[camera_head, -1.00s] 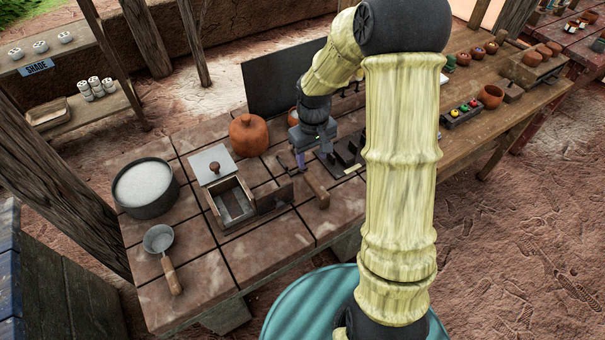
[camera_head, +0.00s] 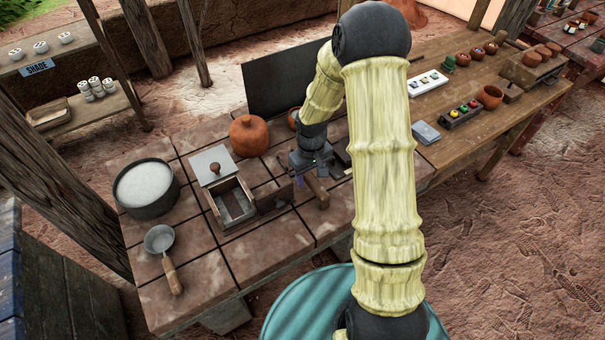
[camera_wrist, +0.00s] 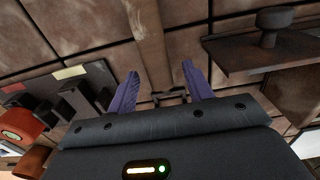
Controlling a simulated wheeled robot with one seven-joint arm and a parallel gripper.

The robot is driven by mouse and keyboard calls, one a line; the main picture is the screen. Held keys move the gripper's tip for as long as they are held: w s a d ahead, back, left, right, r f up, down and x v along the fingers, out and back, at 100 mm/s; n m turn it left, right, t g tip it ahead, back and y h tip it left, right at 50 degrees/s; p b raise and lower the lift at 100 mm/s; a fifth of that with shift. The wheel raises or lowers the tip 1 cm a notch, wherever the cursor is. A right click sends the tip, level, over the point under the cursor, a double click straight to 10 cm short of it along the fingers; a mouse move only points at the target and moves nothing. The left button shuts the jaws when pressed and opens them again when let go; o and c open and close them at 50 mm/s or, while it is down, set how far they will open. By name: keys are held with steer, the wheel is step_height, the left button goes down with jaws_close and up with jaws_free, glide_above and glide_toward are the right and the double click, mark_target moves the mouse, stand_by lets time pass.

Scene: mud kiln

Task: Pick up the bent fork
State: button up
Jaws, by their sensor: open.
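A wooden-handled tool, apparently the bent fork (camera_wrist: 150,38), lies on the tiled bench. Its handle points away at the top of the wrist view, and a small dark metal end shows between my fingers. In the head view its wooden handle (camera_head: 317,188) shows just beside my gripper (camera_head: 301,179), whose body partly hides it. In the wrist view my gripper (camera_wrist: 161,70) is open, with one purple finger on each side of the tool. I cannot tell whether either finger touches it.
A pot (camera_head: 147,205), a ladle (camera_head: 170,271) and an orange jar (camera_head: 248,136) stand around.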

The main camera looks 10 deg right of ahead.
steer(key=shift+f, duration=1.5)
jaws_close()
